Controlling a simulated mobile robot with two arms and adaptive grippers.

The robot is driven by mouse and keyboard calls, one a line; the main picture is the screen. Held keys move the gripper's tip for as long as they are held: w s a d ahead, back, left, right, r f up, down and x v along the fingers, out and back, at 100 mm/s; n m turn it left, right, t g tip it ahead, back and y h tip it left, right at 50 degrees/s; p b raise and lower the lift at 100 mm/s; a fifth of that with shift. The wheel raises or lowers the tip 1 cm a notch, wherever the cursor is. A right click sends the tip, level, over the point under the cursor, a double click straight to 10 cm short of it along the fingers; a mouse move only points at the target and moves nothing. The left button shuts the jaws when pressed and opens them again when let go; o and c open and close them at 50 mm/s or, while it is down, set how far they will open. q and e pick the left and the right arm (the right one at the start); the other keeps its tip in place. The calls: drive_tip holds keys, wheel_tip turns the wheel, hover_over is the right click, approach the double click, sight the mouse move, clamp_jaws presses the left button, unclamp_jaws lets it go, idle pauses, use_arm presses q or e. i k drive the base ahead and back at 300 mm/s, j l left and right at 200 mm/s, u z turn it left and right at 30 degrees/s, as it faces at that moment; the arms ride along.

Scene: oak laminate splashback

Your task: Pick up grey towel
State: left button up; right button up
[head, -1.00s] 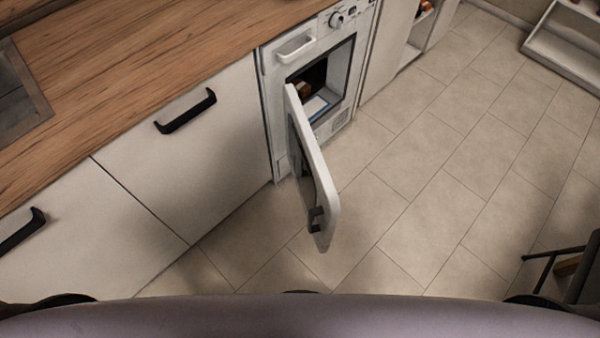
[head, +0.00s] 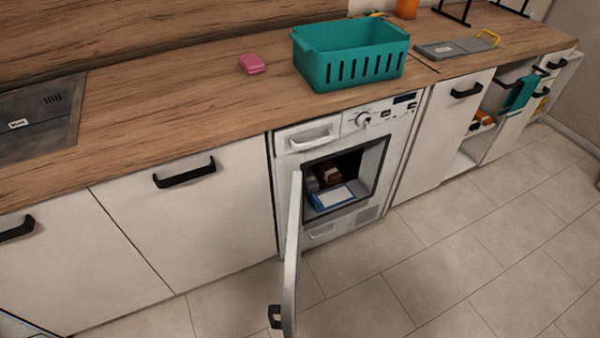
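I cannot clearly make out a grey towel. A small greyish item (head: 311,182) lies in the shadow inside the open front-loading machine (head: 340,207), at the left of its opening. I cannot tell whether it is the towel. Beside it in the opening are a brown item (head: 328,175) and a blue and white item (head: 333,198). The machine's door (head: 292,262) stands wide open and juts out toward me. Neither of my grippers is in view.
A teal basket (head: 350,62) and a pink item (head: 252,64) sit on the wooden counter (head: 180,110). A grey board with a yellow handle (head: 458,47) lies further right. A teal cloth (head: 520,93) hangs at the right cabinets. The tiled floor (head: 470,240) at right is clear.

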sight(312, 185)
drive_tip(key=i+l+u, duration=0.15)
drive_tip(key=l, duration=0.2)
drive_tip(key=i+l+u, duration=0.15)
drive_tip(key=l, duration=0.2)
drive_tip(key=l+u, duration=0.2)
drive_tip(key=l, duration=0.2)
drive_tip(key=l+u, duration=0.1)
drive_tip(key=u, duration=0.35)
drive_tip(key=l+u, duration=0.1)
drive_tip(key=u, duration=0.3)
drive_tip(key=l+u, duration=0.15)
drive_tip(key=u, duration=0.3)
